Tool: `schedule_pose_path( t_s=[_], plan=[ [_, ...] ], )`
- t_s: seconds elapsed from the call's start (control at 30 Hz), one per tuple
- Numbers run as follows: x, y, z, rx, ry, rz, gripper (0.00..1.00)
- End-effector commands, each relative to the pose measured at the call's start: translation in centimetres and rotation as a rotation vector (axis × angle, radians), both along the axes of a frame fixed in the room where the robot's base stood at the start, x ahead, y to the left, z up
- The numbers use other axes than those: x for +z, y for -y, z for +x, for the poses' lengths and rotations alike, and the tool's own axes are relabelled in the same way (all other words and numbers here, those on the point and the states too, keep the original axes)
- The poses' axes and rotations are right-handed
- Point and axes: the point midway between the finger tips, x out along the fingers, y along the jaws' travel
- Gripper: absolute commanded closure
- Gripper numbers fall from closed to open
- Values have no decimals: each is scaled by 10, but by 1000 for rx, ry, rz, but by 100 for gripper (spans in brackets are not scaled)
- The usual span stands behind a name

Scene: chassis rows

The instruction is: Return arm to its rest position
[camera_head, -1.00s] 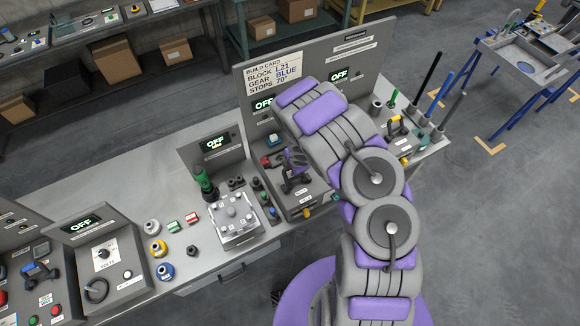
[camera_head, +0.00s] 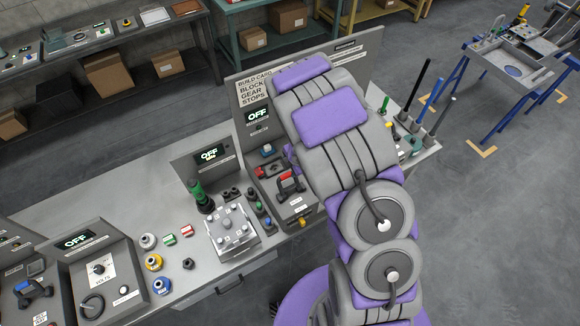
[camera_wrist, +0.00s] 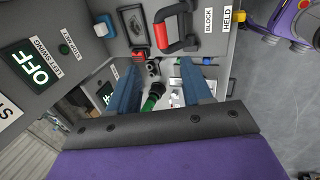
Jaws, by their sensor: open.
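My arm (camera_head: 375,215) is folded in front of the bench in the head view, its purple and grey links covering much of the build panel. My gripper is mostly hidden there behind the upper link. In the wrist view my gripper (camera_wrist: 160,68) has its two blue fingers apart, with nothing held between them. Past the fingers, a green-handled tool (camera_wrist: 151,103) stands farther off on the bench; it also shows in the head view (camera_head: 197,191). A red-handled clamp (camera_wrist: 176,28) by the BLOCK HELD labels lies beyond the fingers; it also shows in the head view (camera_head: 290,183).
A grey block fixture (camera_head: 231,228) and several small coloured parts sit on the steel bench (camera_head: 130,185). An OFF panel (camera_wrist: 35,65) stands close at left in the wrist view. Upright rods (camera_head: 420,83) rise at the bench's right end. Floor at right is open.

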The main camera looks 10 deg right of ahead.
Motion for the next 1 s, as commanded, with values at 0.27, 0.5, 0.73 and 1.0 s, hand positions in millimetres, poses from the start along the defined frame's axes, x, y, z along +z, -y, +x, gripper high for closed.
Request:
schedule_pose_path(
  t_s=[0.27,0.5,0.73,1.0],
  plan=[
    [3,0,-1,1,0,1,51],
    [3,0,-1,1,0,1,51],
    [6,8,3,-42,16,-18,51],
    [45,74,5,-433,117,-126,51]
  ],
)
